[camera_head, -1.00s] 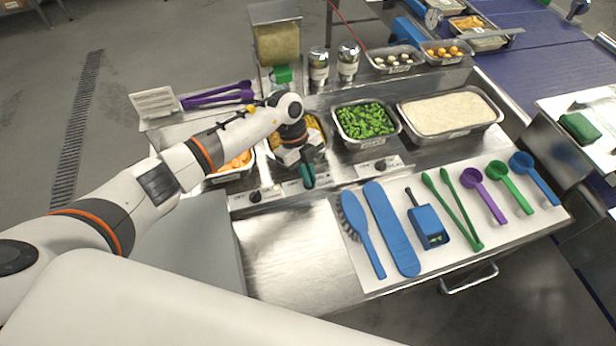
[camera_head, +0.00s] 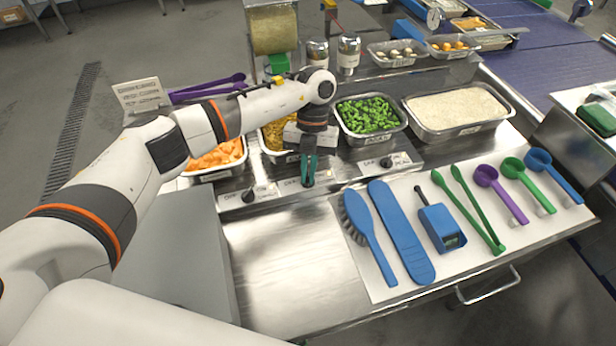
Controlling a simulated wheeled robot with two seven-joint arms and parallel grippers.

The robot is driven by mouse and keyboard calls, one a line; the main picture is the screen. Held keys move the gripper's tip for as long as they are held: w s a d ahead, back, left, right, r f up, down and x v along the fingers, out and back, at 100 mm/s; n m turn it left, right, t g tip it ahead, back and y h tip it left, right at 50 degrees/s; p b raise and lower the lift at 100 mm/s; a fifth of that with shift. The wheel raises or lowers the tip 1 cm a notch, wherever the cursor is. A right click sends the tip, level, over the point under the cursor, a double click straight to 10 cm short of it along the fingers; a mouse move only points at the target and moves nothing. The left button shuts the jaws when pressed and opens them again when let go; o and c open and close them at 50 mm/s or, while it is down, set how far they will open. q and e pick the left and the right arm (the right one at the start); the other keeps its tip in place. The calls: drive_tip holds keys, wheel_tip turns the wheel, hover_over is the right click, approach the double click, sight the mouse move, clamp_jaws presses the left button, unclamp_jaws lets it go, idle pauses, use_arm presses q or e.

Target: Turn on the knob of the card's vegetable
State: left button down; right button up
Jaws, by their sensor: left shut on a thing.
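A white card (camera_head: 140,95) with small print stands at the left; I cannot read it. Trays of orange carrots (camera_head: 218,157), yellow corn (camera_head: 273,138) and chopped green vegetable (camera_head: 367,115) sit in a row. Below them are a left knob (camera_head: 249,196), a middle knob (camera_head: 308,183) and a right knob (camera_head: 387,161) on white OFF/ON plates. My left gripper (camera_head: 308,172) points down in front of the corn tray, its teal fingers shut on the middle knob and mostly hiding it. I cannot tell how far that knob is turned. My right gripper is not in view.
A rice tray (camera_head: 457,110) stands right of the green vegetable. Purple tongs (camera_head: 207,90) lie behind the carrots. A blue brush, spatula, a small blue device, green tongs and scoops lie on the white mat (camera_head: 360,270). The steel counter (camera_head: 275,255) left of it is clear.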

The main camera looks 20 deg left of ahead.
use_arm(q)
drive_tip(key=shift+m+y+b, duration=0.7)
drive_tip(key=shift+m+b, duration=0.65)
drive_tip(key=shift+m, duration=0.45)
drive_tip(key=c, duration=1.5)
unclamp_jaws()
drive_tip(key=shift+c, duration=0.2)
drive_tip(key=shift+r, duration=0.1)
drive_tip(key=shift+w+d+r, duration=0.1)
drive_tip(key=shift+w+r, duration=0.1)
drive_tip(key=shift+r, duration=0.1)
drive_tip(key=b+v, duration=0.1)
drive_tip(key=v, duration=1)
drive_tip(key=shift+r+b, duration=0.15)
drive_tip(key=shift+b, duration=0.25)
